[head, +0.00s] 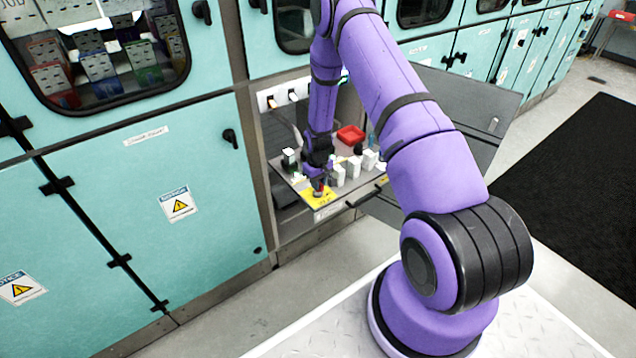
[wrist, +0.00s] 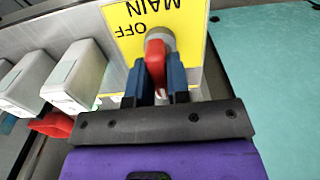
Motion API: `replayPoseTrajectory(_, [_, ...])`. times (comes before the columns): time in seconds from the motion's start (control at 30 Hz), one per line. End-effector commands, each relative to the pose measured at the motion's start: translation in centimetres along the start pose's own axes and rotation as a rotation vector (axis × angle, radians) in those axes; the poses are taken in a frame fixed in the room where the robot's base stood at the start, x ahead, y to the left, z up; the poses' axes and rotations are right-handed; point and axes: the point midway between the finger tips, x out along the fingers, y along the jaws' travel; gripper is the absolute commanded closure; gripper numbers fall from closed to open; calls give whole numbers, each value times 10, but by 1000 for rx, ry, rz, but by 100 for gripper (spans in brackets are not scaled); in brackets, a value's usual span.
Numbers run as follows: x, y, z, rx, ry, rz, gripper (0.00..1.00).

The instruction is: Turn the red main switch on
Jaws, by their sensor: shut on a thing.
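The red main switch (wrist: 156,62) sits on a yellow plate (wrist: 190,22) marked MAIN and OFF, which reads upside down in the wrist view. My gripper (wrist: 157,78) is shut on the red switch, with one dark blue finger on each side of its handle. The handle stands roughly upright in the wrist view. In the head view my gripper (head: 319,184) is down at the yellow plate (head: 315,195) on the pulled-out panel, and it hides most of the switch.
White modules (wrist: 75,75) stand on the panel left of the switch in the wrist view. A red tray (head: 350,135) lies farther back in the open compartment. The open grey door (head: 465,110) is at the right. Teal cabinets (head: 130,220) line the left.

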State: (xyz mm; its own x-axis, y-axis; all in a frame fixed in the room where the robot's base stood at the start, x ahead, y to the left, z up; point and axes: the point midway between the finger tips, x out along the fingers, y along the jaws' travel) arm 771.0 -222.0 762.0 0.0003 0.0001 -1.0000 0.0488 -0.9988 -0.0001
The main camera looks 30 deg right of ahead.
Motion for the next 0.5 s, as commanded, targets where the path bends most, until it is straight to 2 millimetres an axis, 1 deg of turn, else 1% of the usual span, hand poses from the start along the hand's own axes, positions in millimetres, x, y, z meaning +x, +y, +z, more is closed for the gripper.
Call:
replayPoseTrajectory(0.07, [0,0,0,-2,0,1,100])
replayPoseTrajectory(0.1, [0,0,0,-2,0,1,74])
replayPoseTrajectory(0.17, [0,0,0,-2,0,0,60])
replayPoseTrajectory(0.2, [0,0,0,-2,0,0,57])
replayPoseTrajectory(0.5, [-2,0,0,-1,0,0,57])
